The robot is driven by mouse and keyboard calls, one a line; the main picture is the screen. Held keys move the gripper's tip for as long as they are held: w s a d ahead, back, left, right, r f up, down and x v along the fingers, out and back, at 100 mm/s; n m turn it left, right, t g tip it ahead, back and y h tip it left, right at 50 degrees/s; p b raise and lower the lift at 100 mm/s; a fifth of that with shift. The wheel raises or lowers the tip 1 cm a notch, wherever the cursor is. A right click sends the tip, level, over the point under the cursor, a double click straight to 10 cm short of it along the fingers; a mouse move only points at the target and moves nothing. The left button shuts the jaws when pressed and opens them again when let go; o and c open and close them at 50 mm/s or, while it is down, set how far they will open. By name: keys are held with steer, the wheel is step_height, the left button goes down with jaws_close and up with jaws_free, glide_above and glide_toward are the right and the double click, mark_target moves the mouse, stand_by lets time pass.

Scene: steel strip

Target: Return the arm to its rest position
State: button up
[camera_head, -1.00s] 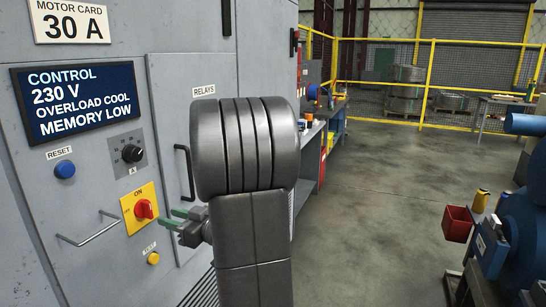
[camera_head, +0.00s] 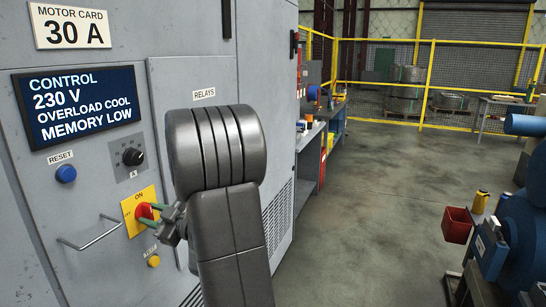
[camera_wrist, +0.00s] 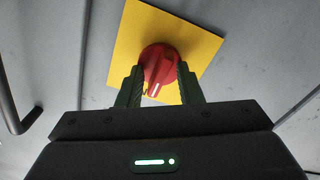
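My gripper (camera_wrist: 158,72) is at the yellow switch plate (camera_wrist: 205,48) on the grey cabinet. Its two green fingers stand on either side of the red rotary knob (camera_wrist: 158,66) and look spread. Whether they touch the knob is unclear. In the head view my gripper (camera_head: 154,215) reaches left to the same knob (camera_head: 143,212), partly hidden by the fingers. The yellow plate (camera_head: 131,207) carries the word ON above the knob. My arm is stretched forward in front of the cabinet.
The cabinet (camera_head: 105,165) has a protruding metal handle (camera_head: 90,236) left of the plate, a black dial (camera_head: 133,157), a blue RESET button (camera_head: 65,174) and a yellow button (camera_head: 153,261). Open floor (camera_head: 385,200) lies to the right, with a blue machine (camera_head: 525,230) beyond.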

steer(key=n+p, duration=0.1)
steer(key=n, duration=0.3)
steer(key=shift+n, duration=0.4)
stand_by(0.4)
